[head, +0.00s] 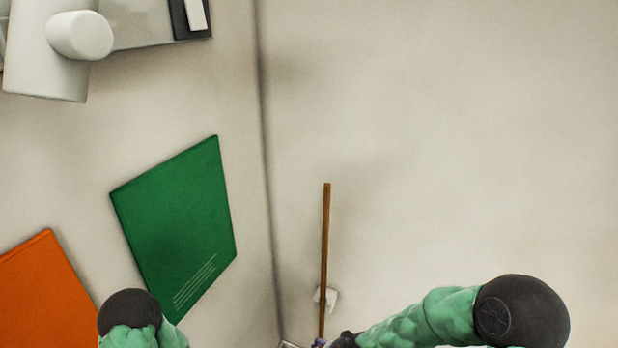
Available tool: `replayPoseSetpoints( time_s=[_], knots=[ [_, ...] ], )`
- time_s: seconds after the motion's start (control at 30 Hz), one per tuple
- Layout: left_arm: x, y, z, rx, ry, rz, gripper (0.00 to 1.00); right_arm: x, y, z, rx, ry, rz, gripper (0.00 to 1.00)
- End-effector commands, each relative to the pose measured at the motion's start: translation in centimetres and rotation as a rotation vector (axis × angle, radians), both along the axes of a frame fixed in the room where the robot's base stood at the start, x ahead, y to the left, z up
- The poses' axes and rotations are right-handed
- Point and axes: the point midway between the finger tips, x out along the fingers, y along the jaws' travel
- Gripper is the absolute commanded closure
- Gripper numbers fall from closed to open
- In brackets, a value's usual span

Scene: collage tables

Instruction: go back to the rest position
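My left arm (130,318) shows only as a dark rounded joint and green casing at the bottom left edge. Its gripper is outside the picture. My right arm (425,320) comes in at the lower right, with a dark round joint and a green link reaching left. It ends in a dark part (345,341) cut off by the bottom edge, close to the foot of a thin brown stick (325,245). No fingers can be made out there, and I cannot tell whether it touches the stick.
A green panel (180,220) with pale lines and an orange panel (45,295) are at the left. A light grey bulky object (50,50) and a dark-edged item (192,18) are at the upper left. A small white piece (331,298) sits behind the stick. The right side is bare.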

Motion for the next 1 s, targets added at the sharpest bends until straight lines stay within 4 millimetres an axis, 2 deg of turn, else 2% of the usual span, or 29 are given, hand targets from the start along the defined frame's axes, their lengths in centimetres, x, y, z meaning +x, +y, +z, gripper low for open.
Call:
replayPoseSetpoints(
  time_s=[0.03,0.2,0.3,0.4,0.5,0.6,0.7,1.0],
  knots=[
    [0.0,0.0,-1.8,0.0,0.0,0.0,0.6,-1.3,-1.1,-4.2,-0.039,0.02,0.049,0.24],
    [0.0,0.0,-5.0,0.0,0.0,0.0,0.6,-6.1,-3.9,-14.0,-0.142,0.056,0.259,0.24],
    [0.0,0.0,-7.0,0.0,0.0,0.0,0.6,-9.6,-5.1,-19.3,-0.174,0.075,0.397,0.24],
    [0.0,0.0,-8.8,0.0,0.0,0.0,0.6,-13.0,-5.8,-23.6,-0.186,0.085,0.528,0.24],
    [0.0,0.0,-10.2,0.0,0.0,0.0,0.6,-15.9,-6.0,-26.6,-0.181,0.084,0.635,0.24],
    [0.0,0.0,-10.9,0.0,0.0,0.0,0.6,-17.7,-5.9,-28.3,-0.172,0.078,0.707,0.24],
    [0.0,0.0,-11.2,0.0,0.0,0.0,0.6,-18.7,-5.9,-28.9,-0.165,0.073,0.743,0.24],
    [0.0,0.0,-11.0,0.0,0.0,0.0,0.6,-18.8,-5.8,-28.8,-0.164,0.071,0.752,0.24]
  ],
)
